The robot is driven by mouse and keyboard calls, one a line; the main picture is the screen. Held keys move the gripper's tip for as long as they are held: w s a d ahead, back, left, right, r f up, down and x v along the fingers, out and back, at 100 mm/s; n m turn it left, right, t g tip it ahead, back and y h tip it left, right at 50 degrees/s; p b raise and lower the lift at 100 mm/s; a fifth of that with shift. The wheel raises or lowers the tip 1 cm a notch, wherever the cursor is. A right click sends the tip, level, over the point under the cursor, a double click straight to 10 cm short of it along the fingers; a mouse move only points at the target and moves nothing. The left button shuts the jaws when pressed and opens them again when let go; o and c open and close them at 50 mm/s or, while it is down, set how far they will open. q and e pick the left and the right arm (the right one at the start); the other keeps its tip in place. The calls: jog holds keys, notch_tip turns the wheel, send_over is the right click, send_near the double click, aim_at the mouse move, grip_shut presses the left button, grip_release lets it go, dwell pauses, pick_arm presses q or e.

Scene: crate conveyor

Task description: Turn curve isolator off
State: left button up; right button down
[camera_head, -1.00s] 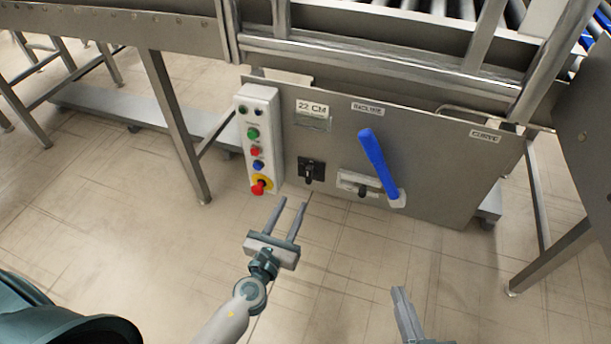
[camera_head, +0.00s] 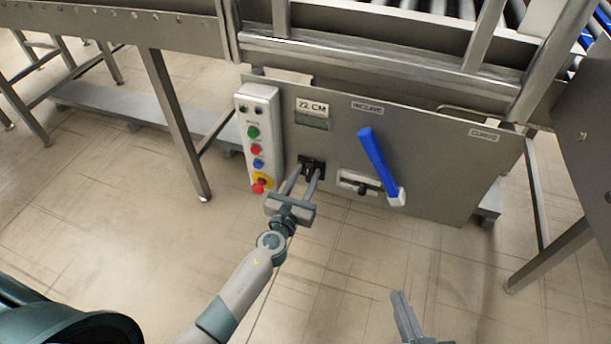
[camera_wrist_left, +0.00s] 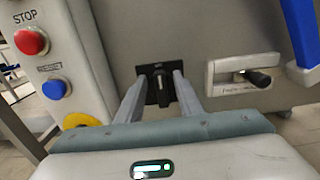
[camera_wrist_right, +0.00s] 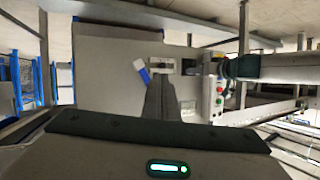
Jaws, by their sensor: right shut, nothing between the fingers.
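A black rotary switch (camera_head: 313,161) sits low on the grey steel panel (camera_head: 440,180), right of the button box; a "CURVE" label (camera_head: 484,135) is at the panel's right end. My left gripper (camera_head: 307,173) is open at the switch. In the left wrist view the switch's dark knob (camera_wrist_left: 159,88) stands upright between the two fingers, with a gap visible on each side. Contact with the black plate cannot be told. My right gripper (camera_head: 396,294) is shut and empty, low over the floor and away from the panel.
The white button box (camera_head: 278,140) with coloured buttons and a red knob on yellow stands close left of my left gripper. A blue lever (camera_head: 376,160) and a white slotted plate with a black knob (camera_head: 348,177) are to the right. Conveyor frame above; open floor in front.

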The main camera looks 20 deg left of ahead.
pick_arm(q)
grip_shut()
